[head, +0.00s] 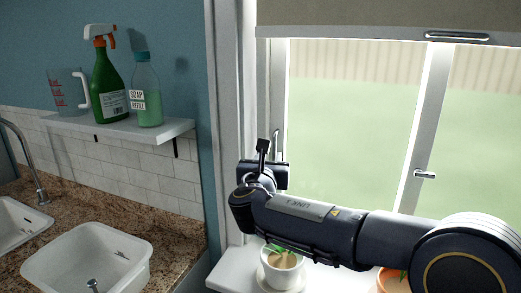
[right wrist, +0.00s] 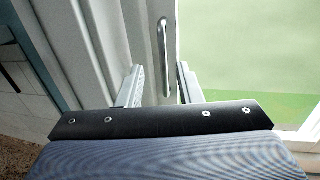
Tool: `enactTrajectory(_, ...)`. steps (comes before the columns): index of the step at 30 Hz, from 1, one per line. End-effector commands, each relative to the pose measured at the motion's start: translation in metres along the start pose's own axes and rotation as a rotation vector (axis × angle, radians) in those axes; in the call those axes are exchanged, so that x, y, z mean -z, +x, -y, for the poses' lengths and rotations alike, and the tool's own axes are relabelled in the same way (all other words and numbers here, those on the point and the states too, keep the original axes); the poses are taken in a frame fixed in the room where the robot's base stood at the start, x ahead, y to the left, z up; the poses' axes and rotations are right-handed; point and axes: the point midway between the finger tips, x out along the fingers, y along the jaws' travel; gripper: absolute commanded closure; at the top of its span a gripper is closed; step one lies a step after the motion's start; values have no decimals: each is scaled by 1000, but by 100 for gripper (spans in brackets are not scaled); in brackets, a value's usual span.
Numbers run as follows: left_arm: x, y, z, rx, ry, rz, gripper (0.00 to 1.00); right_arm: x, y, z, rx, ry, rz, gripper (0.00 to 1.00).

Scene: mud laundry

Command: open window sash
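The window sash (head: 280,90) is a white frame around a pane onto a green outdoors. Its slim upright metal handle (head: 276,145) is on the left stile. The handle (right wrist: 164,50) also shows in the right wrist view, ahead of my gripper. My right gripper (head: 264,152) is at the left side of the window, beside the handle in the picture. In the right wrist view my right gripper (right wrist: 159,84) has its two fingers apart, with nothing between them. The handle lies beyond the fingertips, roughly in line with the gap. My left gripper is out of view.
Potted plants (head: 281,265) stand on the sill (head: 238,272) below my right arm. A blind (head: 380,22) hangs above the pane. A second small handle (head: 425,174) is on the middle post. A shelf (head: 130,130) with bottles and basins (head: 85,258) are at left.

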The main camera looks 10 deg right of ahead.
Motion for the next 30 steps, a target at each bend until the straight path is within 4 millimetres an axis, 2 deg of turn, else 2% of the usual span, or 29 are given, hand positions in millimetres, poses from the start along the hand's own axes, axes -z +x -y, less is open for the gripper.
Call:
enactTrajectory(6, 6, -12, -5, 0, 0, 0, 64, -2, 36, 2, 6, 1, -3, 68)
enactTrajectory(12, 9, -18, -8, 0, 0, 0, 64, 0, 62, 2, 5, 3, -5, 68)
enactTrajectory(17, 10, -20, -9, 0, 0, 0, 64, 1, 71, 3, 4, 4, -4, 68)
enactTrajectory(24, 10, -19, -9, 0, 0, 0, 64, 1, 71, 3, 3, 5, -4, 68)
enactTrajectory(30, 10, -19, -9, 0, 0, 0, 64, 1, 71, 3, 3, 5, -4, 94)
